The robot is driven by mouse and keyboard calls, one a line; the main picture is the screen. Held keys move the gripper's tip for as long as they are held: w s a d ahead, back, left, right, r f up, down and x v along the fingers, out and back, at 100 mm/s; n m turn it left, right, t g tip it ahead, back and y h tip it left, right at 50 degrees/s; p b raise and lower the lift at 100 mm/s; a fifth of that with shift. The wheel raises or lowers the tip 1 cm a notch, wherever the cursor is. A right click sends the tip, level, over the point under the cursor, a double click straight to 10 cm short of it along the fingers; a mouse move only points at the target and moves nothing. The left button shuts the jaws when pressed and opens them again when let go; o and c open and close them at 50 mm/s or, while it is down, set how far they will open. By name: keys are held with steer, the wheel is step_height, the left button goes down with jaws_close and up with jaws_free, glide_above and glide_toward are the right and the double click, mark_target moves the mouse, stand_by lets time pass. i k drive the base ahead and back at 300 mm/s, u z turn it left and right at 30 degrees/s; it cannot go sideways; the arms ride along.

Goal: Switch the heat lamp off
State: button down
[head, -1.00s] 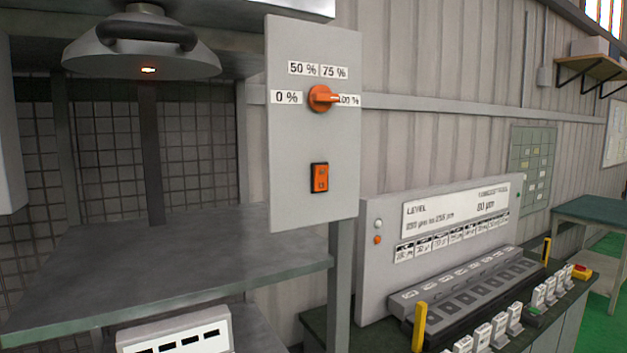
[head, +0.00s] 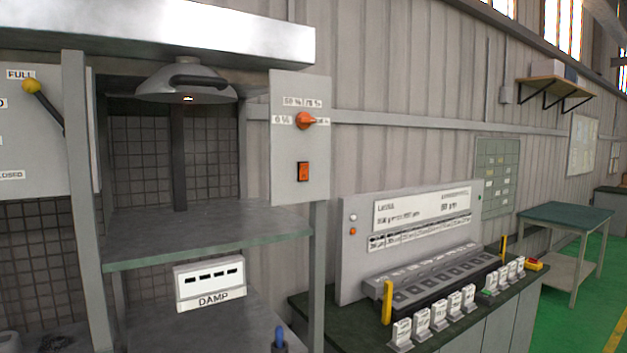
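The heat lamp (head: 186,84) is a grey dome with a dark handle, hung under the hood above a grey shelf (head: 215,228). A small orange glow shows at its underside. Right of it is a grey control panel (head: 288,155). The panel carries an orange rotary knob (head: 305,120) among percent labels, its pointer towards the right-hand label. Below the knob is an orange rocker switch (head: 303,171); which way it is pressed is too small to tell. My gripper is not in view.
A white box marked DAMP (head: 209,283) stands below the shelf. At the left is a lever with a yellow knob (head: 32,86). To the right, a bench holds a level panel (head: 410,240) and several white blocks. Green floor (head: 570,325) is free at far right.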

mark_target(304, 167)
steer(key=k, duration=0.45)
steer(key=z, duration=0.4)
steer(key=i, duration=0.85)
steer(key=z, duration=0.35)
steer(key=i, duration=1.25)
steer(key=u, duration=0.6)
